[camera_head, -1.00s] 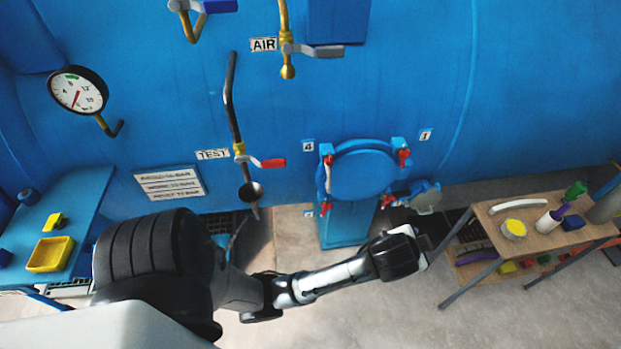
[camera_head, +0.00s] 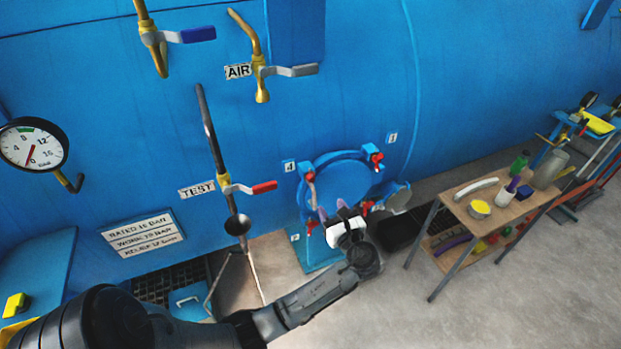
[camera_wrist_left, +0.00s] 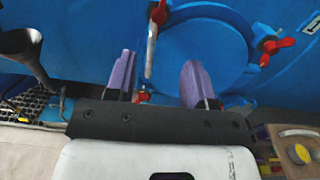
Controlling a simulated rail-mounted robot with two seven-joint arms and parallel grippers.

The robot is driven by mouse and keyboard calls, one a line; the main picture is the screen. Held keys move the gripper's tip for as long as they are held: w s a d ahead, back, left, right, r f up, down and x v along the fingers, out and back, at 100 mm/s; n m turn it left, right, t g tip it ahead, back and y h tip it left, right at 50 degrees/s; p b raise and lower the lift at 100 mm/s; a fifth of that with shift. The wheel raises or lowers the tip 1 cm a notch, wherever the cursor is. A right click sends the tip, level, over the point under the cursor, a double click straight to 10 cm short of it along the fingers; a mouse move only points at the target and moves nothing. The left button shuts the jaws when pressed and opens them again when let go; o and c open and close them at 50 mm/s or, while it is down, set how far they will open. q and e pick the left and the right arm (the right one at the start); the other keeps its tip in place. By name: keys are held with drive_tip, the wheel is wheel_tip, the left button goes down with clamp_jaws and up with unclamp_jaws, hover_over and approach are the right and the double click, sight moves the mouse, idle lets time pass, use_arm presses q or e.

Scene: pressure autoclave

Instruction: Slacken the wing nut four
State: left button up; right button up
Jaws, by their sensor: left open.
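The round blue hatch (camera_head: 345,178) sits low on the big blue vessel. Wing nut four (camera_head: 309,176), red on a pale swing bolt, is at the hatch's upper left beside the label 4 (camera_head: 289,166). In the left wrist view wing nut four (camera_wrist_left: 157,14) is at the top, its pale bolt running down toward the space between my fingers. My left gripper (camera_head: 332,209) is open and empty, in front of the hatch's lower part, below wing nut four and apart from it. Its purple fingers (camera_wrist_left: 157,78) point toward the hatch. My right gripper is out of view.
Another red wing nut (camera_head: 376,158) is at the hatch's upper right by label 1; one more (camera_head: 311,226) is at lower left. The TEST valve pipe (camera_head: 212,130) hangs left of the hatch. A wooden trolley (camera_head: 455,200) with tools stands right.

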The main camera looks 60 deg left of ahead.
sight(312, 179)
use_arm(q)
drive_tip(key=a, duration=0.4)
drive_tip(key=w+a, duration=0.1)
drive_tip(key=a, duration=0.4)
drive_tip(key=a+p, duration=0.1)
drive_tip(key=a, duration=0.3)
drive_tip(key=shift+w+a, duration=0.35)
drive_tip(key=shift+c, duration=1.2)
clamp_jaws()
